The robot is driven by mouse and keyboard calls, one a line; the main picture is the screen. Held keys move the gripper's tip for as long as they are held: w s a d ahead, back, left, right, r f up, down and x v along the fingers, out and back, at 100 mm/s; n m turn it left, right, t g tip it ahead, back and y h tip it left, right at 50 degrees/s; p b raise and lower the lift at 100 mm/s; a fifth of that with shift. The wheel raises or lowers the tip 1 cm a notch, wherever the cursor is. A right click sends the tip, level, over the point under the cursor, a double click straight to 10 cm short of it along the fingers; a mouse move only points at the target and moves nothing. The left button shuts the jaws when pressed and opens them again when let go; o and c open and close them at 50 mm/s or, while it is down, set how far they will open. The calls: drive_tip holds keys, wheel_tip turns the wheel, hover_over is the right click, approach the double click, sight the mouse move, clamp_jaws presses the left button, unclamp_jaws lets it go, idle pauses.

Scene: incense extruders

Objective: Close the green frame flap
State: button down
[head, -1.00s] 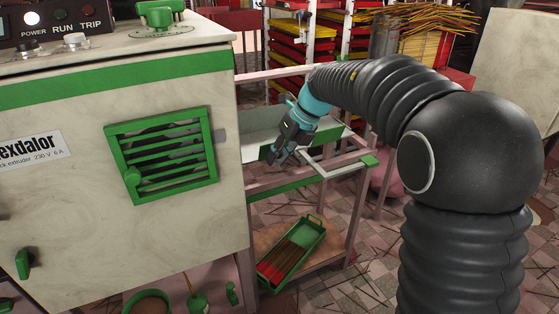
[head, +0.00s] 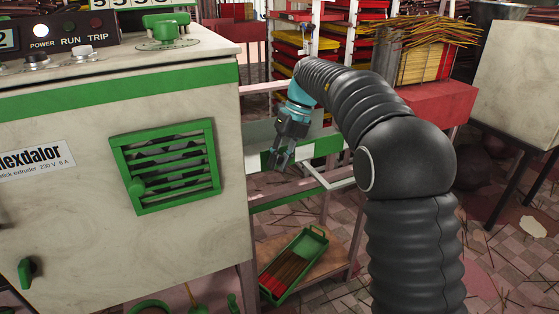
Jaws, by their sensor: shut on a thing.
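A green louvred frame (head: 207,158) with slanted slats and a small round green knob is on the cream front of the extruder cabinet, left of centre in the head view. I cannot tell whether it stands slightly off the cabinet face. My gripper (head: 279,164) is well to the right of it, beyond the cabinet's right edge, pointing down and not touching it. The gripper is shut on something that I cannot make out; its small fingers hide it. A pale bar frame (head: 322,183) lies close to the right of the fingers.
The cabinet (head: 60,220) fills the left side, with a green handle (head: 26,271) low on it. A green tray (head: 321,233) of sticks rests on a low shelf. A rack of yellow and red trays (head: 284,70) stands behind my arm.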

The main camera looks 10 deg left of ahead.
drive_tip(key=c, duration=1)
unclamp_jaws()
drive_tip(key=shift+w, duration=0.1)
drive_tip(key=shift+v, duration=5.9)
